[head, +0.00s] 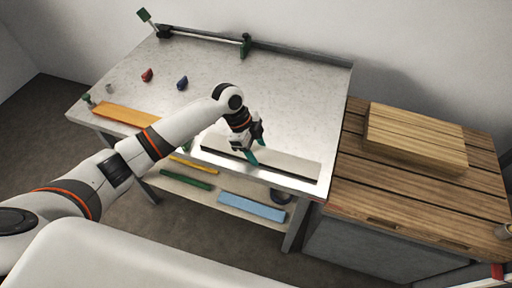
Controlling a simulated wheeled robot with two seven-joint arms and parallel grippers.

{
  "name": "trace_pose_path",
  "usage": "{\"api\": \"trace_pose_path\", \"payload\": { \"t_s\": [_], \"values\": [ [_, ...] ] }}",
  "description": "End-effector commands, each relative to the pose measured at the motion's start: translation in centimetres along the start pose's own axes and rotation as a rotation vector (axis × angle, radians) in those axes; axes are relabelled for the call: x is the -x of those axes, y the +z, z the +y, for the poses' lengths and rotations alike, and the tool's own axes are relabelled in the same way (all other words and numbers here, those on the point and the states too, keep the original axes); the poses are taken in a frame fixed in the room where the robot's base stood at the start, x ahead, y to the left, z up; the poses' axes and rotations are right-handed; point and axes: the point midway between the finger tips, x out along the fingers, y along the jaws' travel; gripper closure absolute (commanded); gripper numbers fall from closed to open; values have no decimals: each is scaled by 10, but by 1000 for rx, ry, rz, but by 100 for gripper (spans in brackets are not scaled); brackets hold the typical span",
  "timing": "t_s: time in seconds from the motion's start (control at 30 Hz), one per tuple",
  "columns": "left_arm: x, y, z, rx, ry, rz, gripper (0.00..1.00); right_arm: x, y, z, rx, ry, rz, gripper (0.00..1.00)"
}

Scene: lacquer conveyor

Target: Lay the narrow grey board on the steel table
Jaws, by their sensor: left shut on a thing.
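The narrow grey board (291,166) is long and pale, and lies lengthwise along the front right edge of the steel table (300,100). A dark strip runs under its front side. I cannot tell whether it rests on the tabletop or hangs just above it. The gripper and wrist hide part of the board there. My right gripper is not in view.
An orange board (125,114) lies at the table's front left. A red item (147,75) and a blue item (182,83) lie farther back. A wooden-topped bench (400,205) with stacked wood (415,138) adjoins at right. A lower shelf holds coloured boards.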

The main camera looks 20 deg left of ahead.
Motion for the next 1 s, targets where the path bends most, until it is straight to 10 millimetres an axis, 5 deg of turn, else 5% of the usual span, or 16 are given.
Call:
{"api": "trace_pose_path", "payload": {
  "t_s": [0.13, 0.17, 0.3, 0.67, 1.0],
  "values": [
    [-3, -1, 0, 0, 1, -1, 76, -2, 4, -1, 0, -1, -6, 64],
    [-3, -1, 0, 0, 0, 0, 43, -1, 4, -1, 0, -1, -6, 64],
    [-2, -1, 0, 0, 0, 0, 24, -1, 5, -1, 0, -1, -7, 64],
    [5, 0, 1, -1, 3, 0, 24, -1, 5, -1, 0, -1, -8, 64],
    [71, 0, 1, -2, 5, 0, 24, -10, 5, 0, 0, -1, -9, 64]
  ]
}}
